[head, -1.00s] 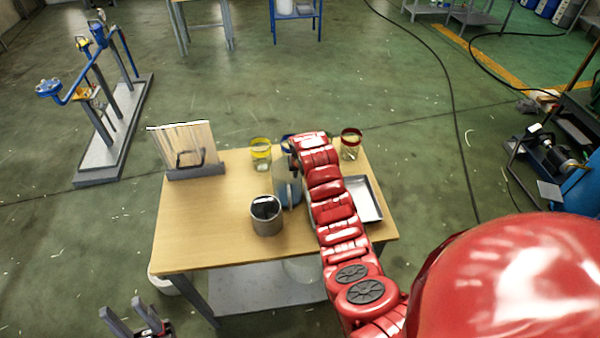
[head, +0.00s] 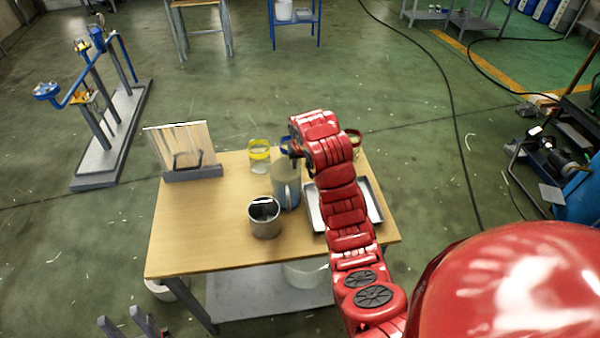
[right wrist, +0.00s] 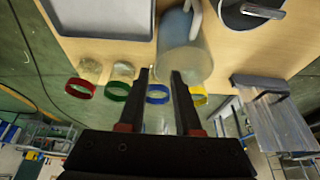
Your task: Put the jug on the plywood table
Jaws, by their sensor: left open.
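The jug (head: 284,188), a grey-blue translucent vessel with a handle, stands upright on the light wood table (head: 195,235), behind the grey pot. The right wrist view shows the jug (right wrist: 188,62) just beyond my fingertips. My right gripper (right wrist: 161,72) is open, its two dark fingers apart with nothing held between them; one fingertip overlaps the jug in the picture, and I cannot tell if they touch. In the head view my red right arm mostly hides this gripper above and beside the jug. My left gripper (head: 122,324) is open and empty at the bottom left, off the table.
A metal tray (head: 374,205) lies to the right, partly behind my arm. A yellow-rimmed jar (head: 259,157) and other jars stand behind. A rack (head: 192,173) stands at left. The table's front left is clear.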

